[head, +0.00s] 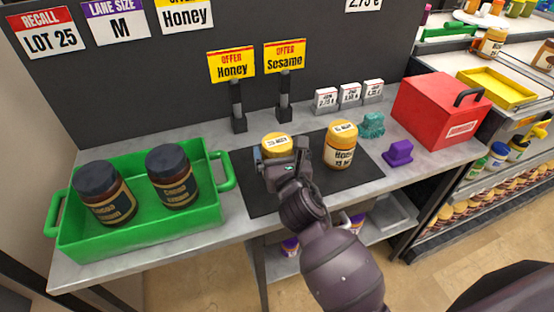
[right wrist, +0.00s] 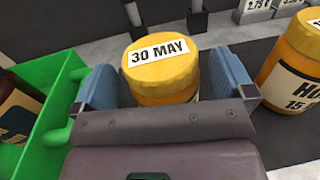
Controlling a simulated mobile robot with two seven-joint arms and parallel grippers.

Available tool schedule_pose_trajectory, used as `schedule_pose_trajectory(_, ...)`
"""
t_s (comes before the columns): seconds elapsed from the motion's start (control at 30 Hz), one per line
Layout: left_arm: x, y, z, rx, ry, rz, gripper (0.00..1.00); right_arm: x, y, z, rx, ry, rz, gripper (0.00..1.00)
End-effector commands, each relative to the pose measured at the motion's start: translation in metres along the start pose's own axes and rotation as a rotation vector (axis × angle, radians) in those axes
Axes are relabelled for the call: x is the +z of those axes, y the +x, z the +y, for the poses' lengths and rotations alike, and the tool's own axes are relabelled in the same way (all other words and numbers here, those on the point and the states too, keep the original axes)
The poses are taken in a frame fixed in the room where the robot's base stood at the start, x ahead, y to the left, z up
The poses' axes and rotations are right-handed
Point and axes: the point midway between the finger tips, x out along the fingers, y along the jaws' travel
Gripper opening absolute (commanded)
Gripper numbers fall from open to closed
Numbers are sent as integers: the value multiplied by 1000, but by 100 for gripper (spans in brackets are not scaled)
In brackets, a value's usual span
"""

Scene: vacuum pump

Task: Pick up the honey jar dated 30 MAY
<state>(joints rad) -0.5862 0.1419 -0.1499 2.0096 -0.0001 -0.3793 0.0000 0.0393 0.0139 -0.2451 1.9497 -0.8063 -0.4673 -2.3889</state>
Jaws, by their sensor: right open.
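The honey jar dated 30 MAY (right wrist: 160,88) has a yellow lid with a white date label, clear in the right wrist view. In the head view its lid (head: 275,139) shows on the dark mat, its body mostly hidden by my right gripper (head: 284,160). My right gripper is open, its two blue-grey fingers (right wrist: 166,75) on either side of the jar. I cannot tell whether they touch it. A second honey jar (head: 341,150) stands upright to the right; its front label shows "15" in the right wrist view (right wrist: 291,72). My left gripper is not in view.
A green tray (head: 225,186) with two dark-lidded cocoa jars (head: 172,180) stands left. Behind are Honey and Sesame signs (head: 285,55) on posts.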

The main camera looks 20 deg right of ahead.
Motion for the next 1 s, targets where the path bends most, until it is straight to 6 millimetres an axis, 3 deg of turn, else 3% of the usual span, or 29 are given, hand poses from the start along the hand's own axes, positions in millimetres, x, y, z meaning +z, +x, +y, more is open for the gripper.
schedule_pose_trajectory(0.2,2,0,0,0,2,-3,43,0,20,0,1,0,0,100)
schedule_pose_trajectory(0.47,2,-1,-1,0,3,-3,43,0,21,0,1,0,0,100)
schedule_pose_trajectory(0.8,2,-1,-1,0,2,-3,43,0,21,0,1,0,1,48)
schedule_pose_trajectory(1.0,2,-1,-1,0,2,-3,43,1,21,0,2,0,-2,45)
